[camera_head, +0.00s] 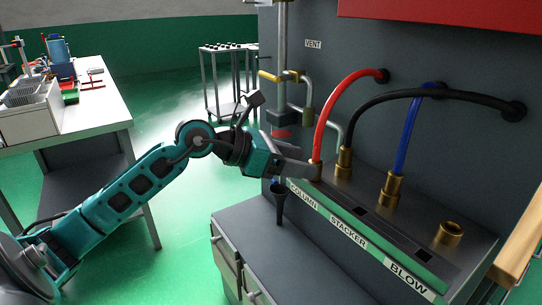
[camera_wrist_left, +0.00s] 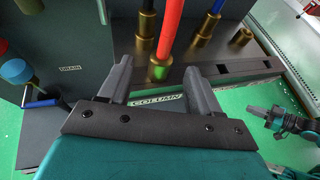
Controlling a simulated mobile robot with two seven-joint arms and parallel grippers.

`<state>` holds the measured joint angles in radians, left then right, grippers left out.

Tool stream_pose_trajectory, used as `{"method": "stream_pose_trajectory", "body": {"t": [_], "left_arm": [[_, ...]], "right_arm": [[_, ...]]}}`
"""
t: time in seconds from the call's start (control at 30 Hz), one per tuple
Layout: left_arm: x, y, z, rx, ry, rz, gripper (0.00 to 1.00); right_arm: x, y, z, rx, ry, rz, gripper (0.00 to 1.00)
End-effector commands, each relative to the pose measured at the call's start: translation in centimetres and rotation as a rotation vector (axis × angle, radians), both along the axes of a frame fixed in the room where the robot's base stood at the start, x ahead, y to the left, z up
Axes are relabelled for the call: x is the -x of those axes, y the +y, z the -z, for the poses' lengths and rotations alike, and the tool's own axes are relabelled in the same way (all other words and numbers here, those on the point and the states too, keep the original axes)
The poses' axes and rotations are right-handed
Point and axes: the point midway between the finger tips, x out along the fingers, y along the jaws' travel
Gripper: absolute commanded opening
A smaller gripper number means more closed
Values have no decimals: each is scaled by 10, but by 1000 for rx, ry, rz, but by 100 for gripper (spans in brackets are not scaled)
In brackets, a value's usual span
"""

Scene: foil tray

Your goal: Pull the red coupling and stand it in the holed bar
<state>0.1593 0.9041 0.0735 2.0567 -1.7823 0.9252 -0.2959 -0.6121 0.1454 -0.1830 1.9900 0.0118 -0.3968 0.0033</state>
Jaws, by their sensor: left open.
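The red coupling (camera_head: 315,170) is a brass fitting on the end of a red hose. It stands upright at the left end of the grey block, above the COLUMN label. My left gripper (camera_head: 302,169) is at it. In the left wrist view, the open fingers of my left gripper (camera_wrist_left: 163,80) lie on either side of the coupling (camera_wrist_left: 160,68), with gaps showing. A dark bar with square holes (camera_head: 378,224) lies along the block's front top; it also shows in the left wrist view (camera_wrist_left: 245,67). My right gripper (camera_wrist_left: 257,112) is small at the right of that view.
Black (camera_head: 345,160) and blue (camera_head: 393,187) hose couplings stand to the right, then an empty brass socket (camera_head: 449,234). Hoses arch to the panel. A valve pipe (camera_head: 306,115) and dark funnel (camera_head: 279,204) are near my left gripper. A white table (camera_head: 100,108) is far left.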

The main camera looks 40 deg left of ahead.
Motion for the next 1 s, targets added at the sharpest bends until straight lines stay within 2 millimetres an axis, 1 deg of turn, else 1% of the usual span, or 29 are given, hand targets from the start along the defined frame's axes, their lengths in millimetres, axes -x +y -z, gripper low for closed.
{"method": "stream_pose_trajectory", "body": {"t": [0.03, 0.1, 0.23, 0.4, 0.57, 0.8, 0.87, 0.97, 1.0], "left_arm": [[8, 6, -1, -5, 3, 0, 63], [16, 12, -5, -3, 3, 0, 63], [30, 22, -13, -2, 3, 1, 63], [41, 31, -20, 0, 2, 1, 63], [47, 35, -24, 0, 1, 1, 63], [48, 36, -25, 2, 0, 2, 63], [49, 33, -24, 26, 7, 5, 63], [50, 20, -17, 174, 43, 16, 63], [51, 12, -13, 280, 69, 18, 63]], "right_arm": [[-1, 1, 1, -1, -2, -1, 0], [-2, 2, 0, -4, -5, -3, 0], [-3, 3, -1, -6, -7, -6, 0], [-3, 4, 1, -6, -5, -9, 0], [-3, 5, 1, -7, -6, -11, 0], [-4, 5, 0, -7, -7, -12, 0], [-4, 5, -1, -8, -7, -12, 0], [-4, 5, -5, -8, -8, -12, 0], [-4, 5, -8, -7, -10, -12, 0]]}}
